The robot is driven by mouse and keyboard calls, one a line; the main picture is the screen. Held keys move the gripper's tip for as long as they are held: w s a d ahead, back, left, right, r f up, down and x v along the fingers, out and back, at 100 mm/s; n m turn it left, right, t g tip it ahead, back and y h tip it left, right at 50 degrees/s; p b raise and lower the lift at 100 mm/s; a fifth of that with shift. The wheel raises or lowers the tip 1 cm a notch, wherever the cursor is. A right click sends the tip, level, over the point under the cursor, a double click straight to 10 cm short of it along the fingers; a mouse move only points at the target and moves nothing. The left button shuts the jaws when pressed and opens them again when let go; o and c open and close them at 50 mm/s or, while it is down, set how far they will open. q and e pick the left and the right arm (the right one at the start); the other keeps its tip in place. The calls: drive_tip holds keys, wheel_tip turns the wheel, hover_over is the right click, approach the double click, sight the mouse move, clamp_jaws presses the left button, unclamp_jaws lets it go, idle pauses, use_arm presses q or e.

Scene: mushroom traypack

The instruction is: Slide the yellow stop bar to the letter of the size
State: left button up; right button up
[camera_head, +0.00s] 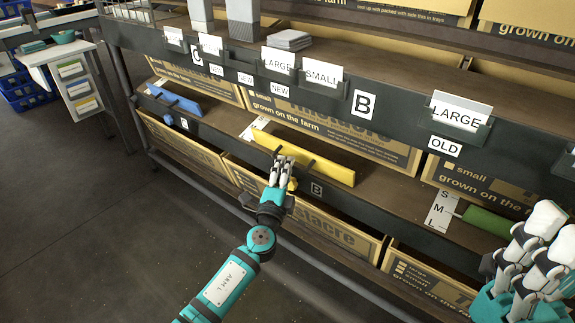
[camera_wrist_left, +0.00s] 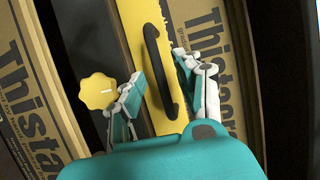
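The yellow stop bar (camera_head: 325,168) lies along the lower shelf of bay B, with a white letter card (camera_head: 254,128) at its left end; its letters are too small to read. My left gripper (camera_head: 283,162) is at the bar's front, near its left black handle. In the left wrist view, the black handle (camera_wrist_left: 160,70) of the yellow bar (camera_wrist_left: 136,14) lies between the spread fingers of the left gripper (camera_wrist_left: 158,80), with gaps on both sides. A yellow knob (camera_wrist_left: 98,91) is beside the left finger. My right gripper (camera_head: 535,245) is at the lower right, apart from everything, its fingers spread and empty.
Cards reading LARGE (camera_head: 278,61) and SMALL (camera_head: 322,73) hang above the B sign (camera_head: 363,104), with a NEW label (camera_head: 280,90) below. Another LARGE card (camera_head: 456,115) is above OLD (camera_head: 444,146). A blue bar (camera_head: 175,99) and a green bar (camera_head: 487,221) flank the yellow one.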

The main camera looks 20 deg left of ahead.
use_arm(q)
drive_tip(key=shift+w+r, duration=0.2)
drive_tip(key=shift+w, duration=0.9)
clamp_jaws()
